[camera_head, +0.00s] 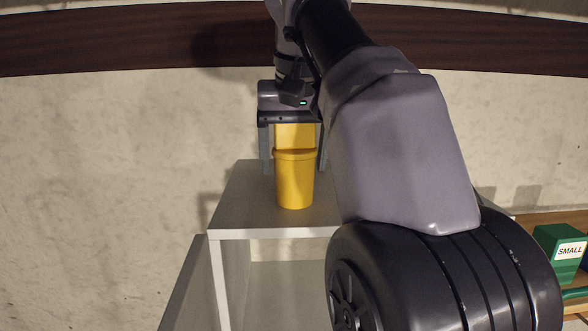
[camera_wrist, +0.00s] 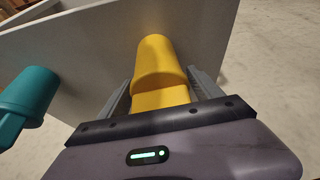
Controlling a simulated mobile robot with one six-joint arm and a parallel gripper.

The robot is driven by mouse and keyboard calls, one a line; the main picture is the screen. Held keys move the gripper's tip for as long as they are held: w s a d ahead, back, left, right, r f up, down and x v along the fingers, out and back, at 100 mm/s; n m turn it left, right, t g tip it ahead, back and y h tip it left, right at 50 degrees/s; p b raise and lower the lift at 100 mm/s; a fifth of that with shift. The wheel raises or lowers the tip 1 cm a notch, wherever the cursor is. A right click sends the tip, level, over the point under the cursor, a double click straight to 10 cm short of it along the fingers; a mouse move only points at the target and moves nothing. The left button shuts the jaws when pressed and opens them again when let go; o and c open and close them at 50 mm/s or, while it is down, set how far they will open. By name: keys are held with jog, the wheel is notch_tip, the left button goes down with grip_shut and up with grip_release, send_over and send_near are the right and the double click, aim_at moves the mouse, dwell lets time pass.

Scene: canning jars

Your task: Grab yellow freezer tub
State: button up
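The yellow freezer tub (camera_head: 295,182) stands upright on the grey top of a cabinet (camera_head: 240,205) in the head view. It has a rim and a yellow flat part rising above it toward my gripper. My gripper (camera_head: 294,172) points down over the tub, with one finger on each side of it. A narrow gap shows at the left finger; contact at the right finger is unclear. In the wrist view the tub (camera_wrist: 158,60) lies between the two fingers (camera_wrist: 160,78), which are spread apart. My arm hides the right part of the cabinet top.
A teal tub-like thing (camera_wrist: 30,92) stands to the left in the wrist view, apart from my gripper. A green box labelled SMALL (camera_head: 556,246) is at the far right on a wooden shelf. A pale wall (camera_head: 110,170) is behind the cabinet.

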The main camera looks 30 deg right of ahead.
jog(key=shift+s+a, duration=0.1)
jog(key=shift+s, duration=0.2)
jog(key=c, duration=0.4)
jog(key=shift+w+d+f, duration=0.15)
jog(key=shift+w+d, duration=0.1)
jog(key=shift+w, duration=0.45)
jog(key=c, duration=0.6)
jog(key=shift+s, duration=0.1)
